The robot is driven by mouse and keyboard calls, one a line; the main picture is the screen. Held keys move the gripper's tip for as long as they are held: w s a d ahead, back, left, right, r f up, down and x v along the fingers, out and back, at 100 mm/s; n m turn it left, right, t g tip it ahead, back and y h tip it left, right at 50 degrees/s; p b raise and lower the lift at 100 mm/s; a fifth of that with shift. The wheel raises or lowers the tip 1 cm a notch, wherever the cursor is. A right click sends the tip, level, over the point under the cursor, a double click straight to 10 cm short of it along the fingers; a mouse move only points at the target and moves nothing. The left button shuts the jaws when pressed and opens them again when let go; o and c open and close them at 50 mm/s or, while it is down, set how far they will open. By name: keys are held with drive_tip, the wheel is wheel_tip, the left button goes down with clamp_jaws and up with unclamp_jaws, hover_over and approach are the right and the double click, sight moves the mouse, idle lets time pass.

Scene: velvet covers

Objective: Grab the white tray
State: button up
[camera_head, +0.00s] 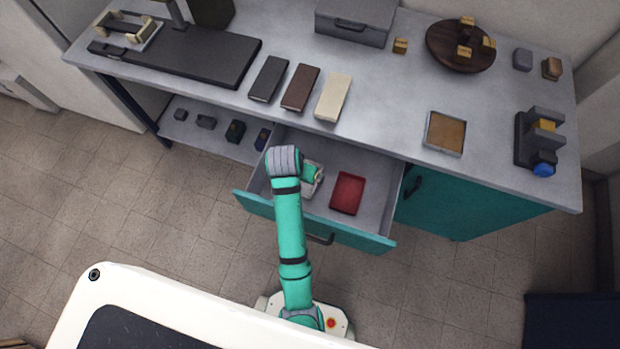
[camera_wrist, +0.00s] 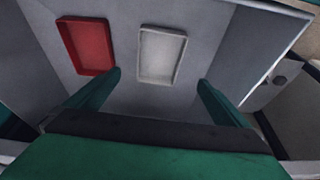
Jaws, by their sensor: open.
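The white tray (camera_wrist: 162,54) lies in the open drawer, a shallow rectangle with a raised rim. In the wrist view it sits to the right of the red tray (camera_wrist: 86,46), with a gap between them. My gripper (camera_wrist: 160,77) is open and empty, its two teal fingers spread either side of the white tray's near end in the picture. I cannot tell its height above the tray. In the head view my arm and gripper (camera_head: 311,175) cover most of the place left of the red tray (camera_head: 347,193), so the white tray is largely hidden there.
The drawer (camera_head: 375,220) is pulled out below the grey countertop (camera_head: 400,100), its walls around both trays. On the counter stand three flat cases, a grey box (camera_head: 353,22), a round wooden board (camera_head: 440,48) and a tan-filled tray (camera_head: 444,133). The lower shelf (camera_head: 190,135) holds small items.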

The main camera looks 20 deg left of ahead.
drive_tip(key=x, duration=1)
drive_tip(key=shift+d+f, duration=0.1)
drive_tip(key=shift+f, duration=0.25)
drive_tip(key=shift+c, duration=0.6)
drive_tip(key=c, duration=1)
